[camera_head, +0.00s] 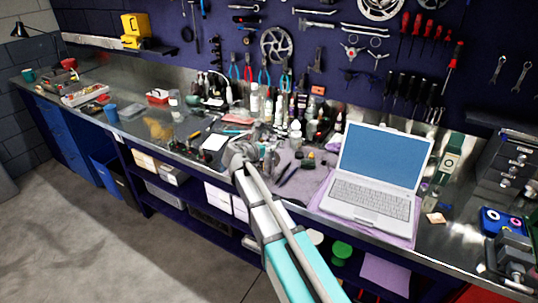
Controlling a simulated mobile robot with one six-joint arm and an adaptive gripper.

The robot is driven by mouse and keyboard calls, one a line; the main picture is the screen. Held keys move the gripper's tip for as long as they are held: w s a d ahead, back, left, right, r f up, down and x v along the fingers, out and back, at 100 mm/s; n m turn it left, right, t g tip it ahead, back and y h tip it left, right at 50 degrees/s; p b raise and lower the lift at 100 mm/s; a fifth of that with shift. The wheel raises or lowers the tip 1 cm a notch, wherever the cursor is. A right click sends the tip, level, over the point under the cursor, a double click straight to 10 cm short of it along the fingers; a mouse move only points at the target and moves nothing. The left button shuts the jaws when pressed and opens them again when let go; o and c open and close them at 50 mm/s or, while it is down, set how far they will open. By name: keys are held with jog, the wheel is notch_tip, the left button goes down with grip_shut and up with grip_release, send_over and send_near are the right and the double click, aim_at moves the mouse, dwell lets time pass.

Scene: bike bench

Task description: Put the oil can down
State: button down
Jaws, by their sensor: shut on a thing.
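My arm reaches up from the bottom of the picture to the middle of the workbench (218,127). My gripper (243,152) is at its end, small and seen from behind, over the front part of the bench. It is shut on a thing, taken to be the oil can. The can's shape is mostly hidden by the gripper and blends into the grey and dark clutter behind. I cannot tell whether the can touches the bench top or hangs above it.
Several bottles (254,102) crowd the bench behind my gripper. An open laptop (372,200) on a purple cloth stands to the right, and a vise (515,262) at the far right. Bare metal shows farther left (135,127).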

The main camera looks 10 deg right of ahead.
jog(key=shift+f+b, duration=0.4)
jog(key=shift+f, duration=0.35)
jog(key=shift+c, duration=2.4)
grip_release()
jog(key=shift+f, duration=0.1)
jog(key=shift+s+a+r+p, duration=0.3)
jog(key=shift+s+r, duration=0.1)
jog(key=shift+s, duration=0.05)
jog(key=p+v, duration=0.3)
jog(key=v, duration=0.8)
jog(key=shift+w, duration=0.1)
